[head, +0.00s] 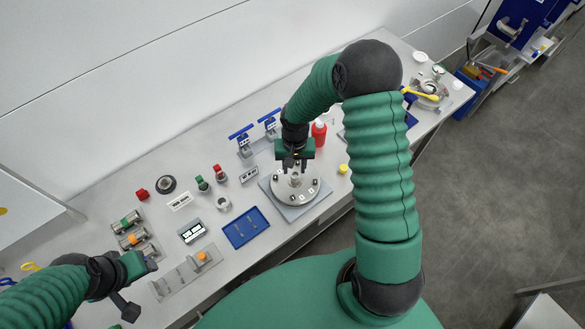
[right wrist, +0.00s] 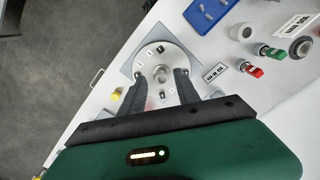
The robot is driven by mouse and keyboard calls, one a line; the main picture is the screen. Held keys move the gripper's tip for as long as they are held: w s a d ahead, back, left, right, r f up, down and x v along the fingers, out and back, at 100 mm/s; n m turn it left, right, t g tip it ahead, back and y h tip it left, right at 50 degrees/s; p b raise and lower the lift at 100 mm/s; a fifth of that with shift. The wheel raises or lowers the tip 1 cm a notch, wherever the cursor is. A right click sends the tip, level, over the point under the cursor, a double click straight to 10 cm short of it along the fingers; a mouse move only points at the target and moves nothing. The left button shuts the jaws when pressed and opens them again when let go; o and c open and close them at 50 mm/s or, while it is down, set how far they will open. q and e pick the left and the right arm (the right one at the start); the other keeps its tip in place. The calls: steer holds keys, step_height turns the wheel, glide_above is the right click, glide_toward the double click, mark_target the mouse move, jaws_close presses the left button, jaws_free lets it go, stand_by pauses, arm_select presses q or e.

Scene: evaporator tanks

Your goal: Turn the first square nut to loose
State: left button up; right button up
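A round metal flange (head: 311,190) with a raised centre hub lies on a square grey plate (head: 293,213) on the bench. Several small dark square nuts sit around the flange; one shows near its front (head: 291,198). I cannot tell which is the first. My right gripper (head: 294,165) points down over the flange and hides its back part. In the right wrist view the flange (right wrist: 150,60) lies beyond the two spread, empty fingers (right wrist: 162,76), with the hub between them. My left gripper (head: 140,287) is open and empty over the bench's left front, far from the flange.
A blue tray (head: 234,239) with small parts lies left of the plate. A red bottle (head: 319,134) stands behind it and a yellow-capped item (head: 343,168) to its right. Blue-handled valves (head: 241,132) stand at the back. Grey blocks with orange parts (head: 202,256) sit at front left.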

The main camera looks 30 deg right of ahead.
arm_select(q)
steer(key=f+b, duration=0.3)
steer(key=a+f+b, duration=0.1)
steer(key=f+b, duration=0.1)
steer(key=shift+f+b, duration=0.35)
arm_select(e)
step_height(320, 180, up, 18)
steer(key=a, duration=0.1)
steer(key=shift+w+a+f, duration=0.2)
